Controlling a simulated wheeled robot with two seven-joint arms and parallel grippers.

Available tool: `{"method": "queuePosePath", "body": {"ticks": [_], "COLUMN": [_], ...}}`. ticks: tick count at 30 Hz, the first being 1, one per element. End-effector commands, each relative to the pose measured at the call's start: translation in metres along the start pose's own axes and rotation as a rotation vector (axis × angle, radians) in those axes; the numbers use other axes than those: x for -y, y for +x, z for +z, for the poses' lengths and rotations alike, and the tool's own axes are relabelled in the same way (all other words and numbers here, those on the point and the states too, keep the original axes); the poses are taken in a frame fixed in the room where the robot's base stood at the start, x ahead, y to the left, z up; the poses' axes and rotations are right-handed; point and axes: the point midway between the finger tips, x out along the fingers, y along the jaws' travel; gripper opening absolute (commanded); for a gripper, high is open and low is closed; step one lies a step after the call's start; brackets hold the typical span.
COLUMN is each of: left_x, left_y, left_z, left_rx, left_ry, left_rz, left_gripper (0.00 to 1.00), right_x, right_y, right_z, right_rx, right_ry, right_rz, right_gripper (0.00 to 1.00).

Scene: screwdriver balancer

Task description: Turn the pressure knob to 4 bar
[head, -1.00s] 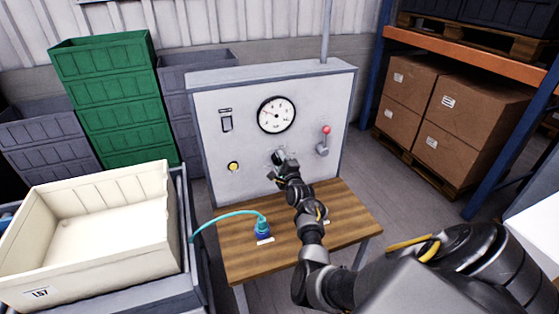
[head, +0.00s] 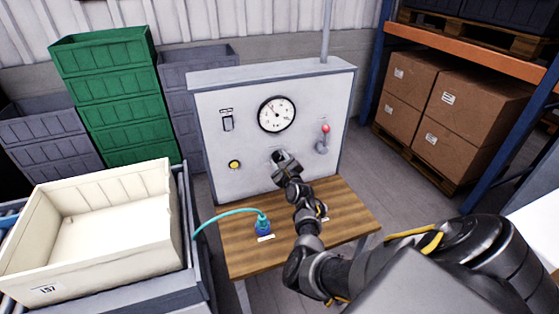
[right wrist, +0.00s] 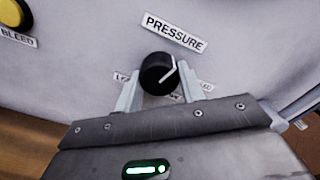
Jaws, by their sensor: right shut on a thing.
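The black pressure knob (right wrist: 158,73) with a white pointer line sits under the PRESSURE label (right wrist: 175,32) in the right wrist view. Its pointer slants up to the right in that tilted view. My right gripper (right wrist: 158,92) is shut on the knob, one finger on each side. In the head view the right gripper (head: 280,160) is at the panel below the gauge and largely covers the knob. The round white gauge (head: 277,114) has a thin needle that seems to point up and left; its numbers are too small to read. My left gripper is out of view.
The grey panel (head: 215,145) stands behind a wooden table (head: 345,215). It carries a switch (head: 228,121), a yellow bleed button (head: 235,164) and a red-tipped lever (head: 325,131). A blue connector (head: 263,227) with a teal hose lies on the table. A cream crate (head: 150,235) stands left.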

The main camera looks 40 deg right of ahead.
Motion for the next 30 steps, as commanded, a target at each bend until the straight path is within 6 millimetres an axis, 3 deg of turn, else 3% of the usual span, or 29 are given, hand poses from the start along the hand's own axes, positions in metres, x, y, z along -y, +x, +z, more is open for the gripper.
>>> {"method": "queuePosePath", "body": {"ticks": [12,13,18,30], "left_x": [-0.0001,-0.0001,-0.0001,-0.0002], "left_y": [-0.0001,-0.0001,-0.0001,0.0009], "left_z": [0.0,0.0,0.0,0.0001], "left_rx": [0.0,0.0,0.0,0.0], "left_ry": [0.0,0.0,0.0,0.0], "left_rz": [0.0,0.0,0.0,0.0], "left_gripper": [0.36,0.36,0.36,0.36], "right_x": [-0.0011,-0.0011,-0.0008,-0.0016], "right_y": [-0.0003,-0.0003,-0.0002,-0.0097], "right_z": [-0.0004,-0.0004,-0.0003,-0.0012], "right_rx": [0.0,0.0,0.0,-0.001], "right_ry": [0.007,0.007,0.006,0.007], "right_rz": [0.001,0.001,0.001,0.0], "right_gripper": [0.16,0.42,0.61,0.61]}}
